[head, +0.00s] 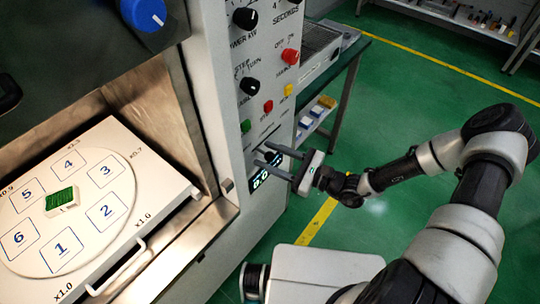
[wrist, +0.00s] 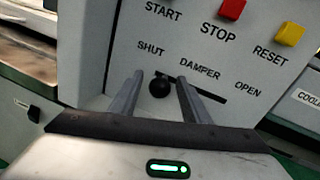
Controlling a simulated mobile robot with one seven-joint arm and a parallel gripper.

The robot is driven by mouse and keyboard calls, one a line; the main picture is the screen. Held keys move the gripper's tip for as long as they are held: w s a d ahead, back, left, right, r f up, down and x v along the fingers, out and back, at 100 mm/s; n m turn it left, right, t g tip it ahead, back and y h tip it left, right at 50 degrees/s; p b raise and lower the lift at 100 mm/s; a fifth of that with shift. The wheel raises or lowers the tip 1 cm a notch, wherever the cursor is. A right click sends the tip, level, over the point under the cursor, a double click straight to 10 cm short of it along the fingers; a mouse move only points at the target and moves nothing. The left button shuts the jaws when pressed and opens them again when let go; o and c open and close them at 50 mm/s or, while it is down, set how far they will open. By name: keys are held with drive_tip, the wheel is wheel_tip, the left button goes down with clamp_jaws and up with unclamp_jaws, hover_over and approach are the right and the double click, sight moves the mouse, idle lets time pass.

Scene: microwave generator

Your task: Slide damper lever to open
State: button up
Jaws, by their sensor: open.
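The damper lever is a black ball knob (wrist: 160,88) on a dark slanting slot (wrist: 215,92) in the panel, seen in the wrist view. The knob is at the SHUT end of the slot, and the OPEN label is at the other end, to the right. My gripper (wrist: 160,88) is open, one finger on each side of the knob. I cannot tell whether either finger touches it.
Above the slot are a red STOP button (wrist: 232,9) and a yellow RESET button (wrist: 290,33). A lit digital display (head: 260,179) is just below my gripper. The open chamber on the left holds a numbered turntable (head: 80,225).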

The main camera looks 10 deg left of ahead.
clamp_jaws()
drive_tip(key=w+d+b, duration=0.1)
drive_tip(key=w, duration=0.1)
drive_tip(key=w+d+b, duration=0.1)
drive_tip(key=w+d, duration=0.1)
drive_tip(key=w, duration=0.1)
drive_tip(key=w+d+b, duration=0.1)
drive_tip(key=w+d, duration=0.1)
drive_tip(key=w, duration=0.1)
drive_tip(key=shift+w+f, duration=0.15)
drive_tip(key=shift+w, duration=0.05)
drive_tip(key=shift+w+d, duration=0.2)
drive_tip(key=shift+w, duration=0.15)
unclamp_jaws()
